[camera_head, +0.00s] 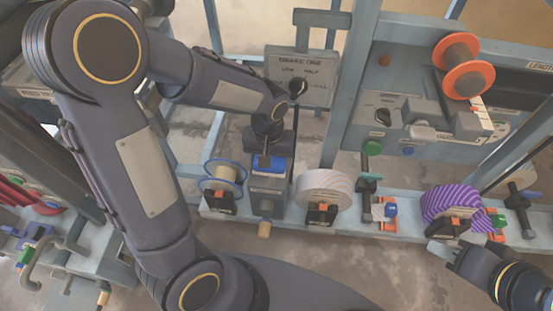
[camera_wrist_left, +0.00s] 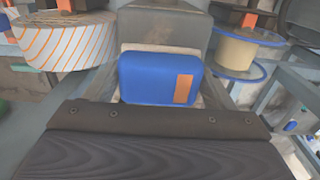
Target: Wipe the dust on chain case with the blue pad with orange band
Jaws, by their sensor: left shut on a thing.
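The blue pad (camera_head: 275,165) is in my left gripper (camera_head: 267,152), in the lower middle of the head view. In the left wrist view the blue pad (camera_wrist_left: 150,79) shows its orange band (camera_wrist_left: 183,89) on the right side. My left gripper is shut on the pad. A grey box (camera_head: 268,187), which seems to be the chain case, is right at the pad; contact is unclear. In the wrist view the box (camera_wrist_left: 165,22) has a brownish, dusty-looking top, partly hidden by the pad. My right gripper (camera_head: 443,250) is low at the right, apart from the case; its opening is unclear.
A blue-rimmed spool (camera_head: 225,172) stands close left of the case and an orange-striped roll (camera_head: 325,188) close right. A purple striped roll (camera_head: 450,203) is near my right gripper. A panel with a knob (camera_head: 300,75) rises behind. The floor in front is clear.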

